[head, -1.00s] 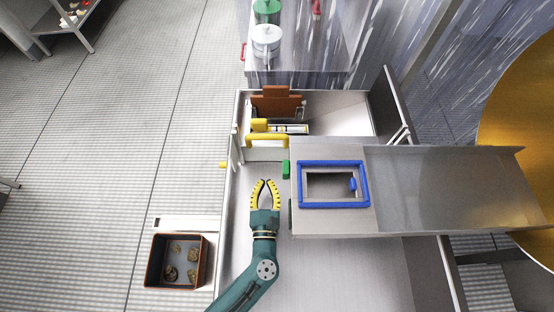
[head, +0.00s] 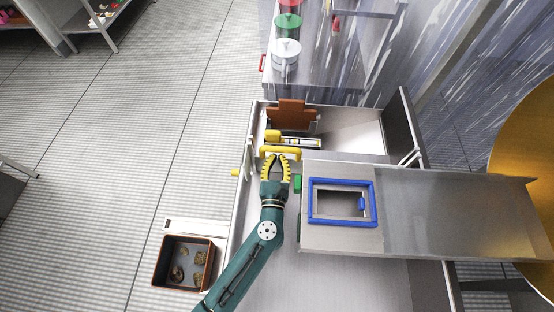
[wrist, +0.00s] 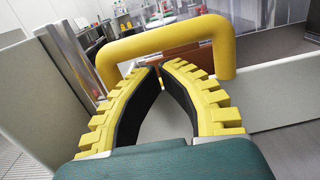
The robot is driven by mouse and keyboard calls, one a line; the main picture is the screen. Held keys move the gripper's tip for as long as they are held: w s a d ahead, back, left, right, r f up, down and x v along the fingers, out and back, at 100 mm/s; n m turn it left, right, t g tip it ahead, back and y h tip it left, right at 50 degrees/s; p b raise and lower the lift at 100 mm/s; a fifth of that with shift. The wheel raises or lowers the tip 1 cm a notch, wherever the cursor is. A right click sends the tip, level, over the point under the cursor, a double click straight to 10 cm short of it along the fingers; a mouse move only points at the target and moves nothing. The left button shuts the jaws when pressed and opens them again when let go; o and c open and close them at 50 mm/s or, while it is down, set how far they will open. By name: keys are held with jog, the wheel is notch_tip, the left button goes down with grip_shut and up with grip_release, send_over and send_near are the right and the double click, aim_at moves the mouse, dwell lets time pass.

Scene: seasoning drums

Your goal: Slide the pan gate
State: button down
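My gripper (head: 275,157), with yellow ribbed fingers, is right at this handle. In the wrist view its fingertips (wrist: 161,68) come close together just below the handle's bar. No object shows between the fingers. Whether they touch the handle is unclear.
A green block (head: 298,183) is on the pan's left edge, close right of my gripper. A brown-rimmed bin (head: 158,262) stands on the floor at lower left. Behind the handle are a brown piece (head: 291,113) and an open trough. Lidded pots (head: 286,51) stand at the back.

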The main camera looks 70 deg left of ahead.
notch_tip(320, 180, up, 6)
jog(key=p, duration=0.6)
jog(key=shift+r, duration=0.2)
jog(key=shift+d+f, duration=0.1)
